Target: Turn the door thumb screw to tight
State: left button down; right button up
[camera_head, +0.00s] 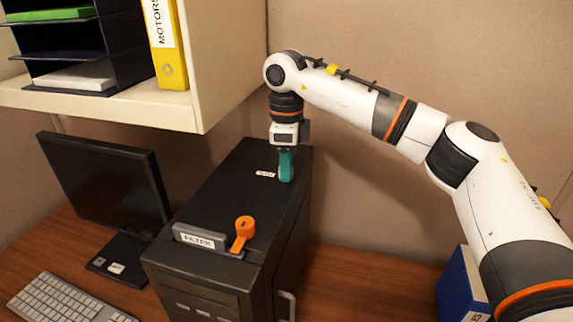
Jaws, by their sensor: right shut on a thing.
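A black computer tower (215,205) stands on the desk. On its top, near the back right, is a teal handle (286,168), which looks like the door thumb screw. A small white label (265,174), too small to read, lies just left of it. My right gripper (285,154) points straight down and is shut on the upper part of the teal handle. The fingers hide part of it, and I cannot tell how far it is turned. My left gripper is not in view.
An orange lever (243,232) sits at the tower's front top beside a grey piece labelled FILTER (199,238). A monitor (105,185) and keyboard (62,300) are at left. A shelf (170,108) overhangs at upper left. A blue binder (462,287) stands at lower right.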

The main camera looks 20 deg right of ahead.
jog(key=shift+r, duration=0.15)
jog(key=o, duration=1)
jog(key=shift+c, duration=0.2)
jog(key=shift+w+r, duration=0.1)
jog(key=shift+r, duration=0.3)
notch_tip(320, 180, up, 11)
jog(key=b, duration=0.1)
jog(key=shift+w, duration=0.1)
